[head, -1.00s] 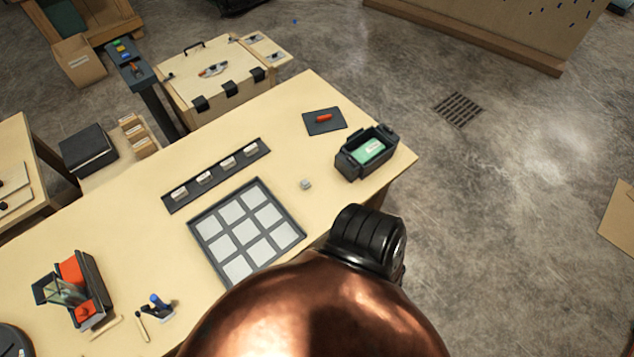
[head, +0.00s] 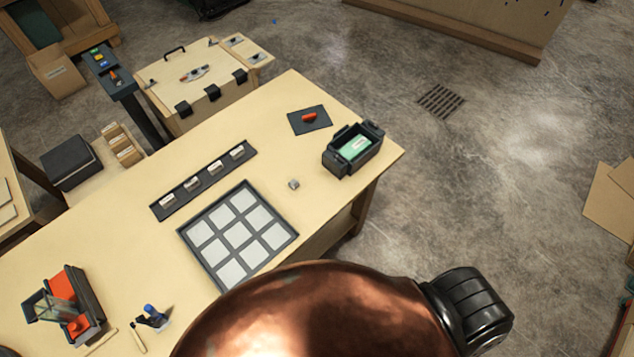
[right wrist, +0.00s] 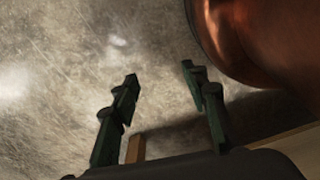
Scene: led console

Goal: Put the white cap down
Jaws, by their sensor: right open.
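A small pale grey-white piece (head: 293,184), which looks like the white cap, rests on the table between the grid panel and the dark bin. It is too small to make out in detail. The panel (head: 184,236) has a dark frame with several pale square keys. My right gripper (right wrist: 158,75) is open and empty in the right wrist view, its two green fingers apart over the concrete floor. In the head view my copper arm covers the bottom middle and hides that gripper. My left gripper is not in view.
A dark bin (head: 338,172) with a green item stands at the table's right end, by a dark mat (head: 296,128) with a red object. A dark strip (head: 160,214) with several pale pieces lies behind the panel. A red-and-black device (head: 92,308) stands front left.

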